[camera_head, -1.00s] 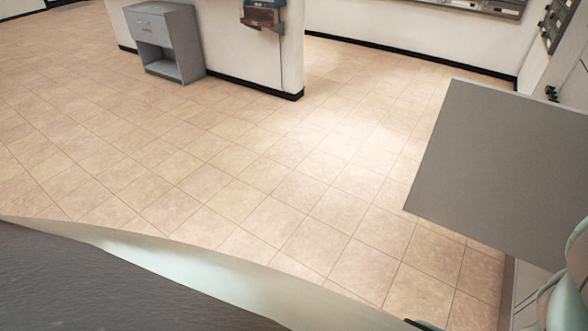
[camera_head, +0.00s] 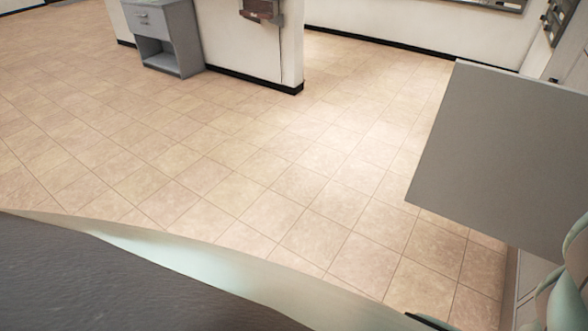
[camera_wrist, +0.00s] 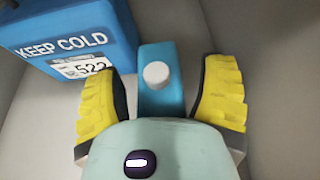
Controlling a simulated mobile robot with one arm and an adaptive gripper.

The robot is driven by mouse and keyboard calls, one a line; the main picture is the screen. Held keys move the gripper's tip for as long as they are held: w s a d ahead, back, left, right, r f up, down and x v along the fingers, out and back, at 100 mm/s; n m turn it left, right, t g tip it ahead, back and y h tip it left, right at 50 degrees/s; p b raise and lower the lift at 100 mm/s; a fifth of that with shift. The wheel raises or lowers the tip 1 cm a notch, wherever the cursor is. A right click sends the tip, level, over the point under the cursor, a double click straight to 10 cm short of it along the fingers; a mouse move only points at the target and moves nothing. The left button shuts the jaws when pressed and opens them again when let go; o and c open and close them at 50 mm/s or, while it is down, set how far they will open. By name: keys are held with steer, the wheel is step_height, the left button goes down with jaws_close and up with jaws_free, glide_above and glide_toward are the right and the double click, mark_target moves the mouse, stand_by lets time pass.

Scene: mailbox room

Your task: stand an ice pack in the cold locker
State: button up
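In the wrist view, a blue ice pack (camera_wrist: 161,99) with a round white cap stands between the two yellow fingers of my gripper (camera_wrist: 163,90). The fingers are spread, with a narrow gap showing on each side of the pack, so my gripper looks open around it. The pack's lower part is hidden by my gripper. Left of it is a blue box (camera_wrist: 70,32) marked KEEP COLD, with a white label reading 522. Both are within pale grey walls (camera_wrist: 255,35), which look like a compartment's inside. My gripper is not seen in the head view.
In the head view, a large grey panel (camera_head: 505,160), like an open locker door, juts out at the right. A grey cabinet (camera_head: 165,38) stands by a white wall (camera_head: 235,55) at the back. The tiled floor (camera_head: 240,160) between is clear.

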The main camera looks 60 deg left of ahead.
steer(key=shift+r, duration=0.1)
steer(key=shift+s+r+p, duration=0.1)
steer(key=shift+r+p, duration=0.05)
steer(key=shift+p, duration=0.2)
steer(key=p+v, duration=0.3)
steer(key=v, duration=0.9)
steer(key=shift+p, duration=0.35)
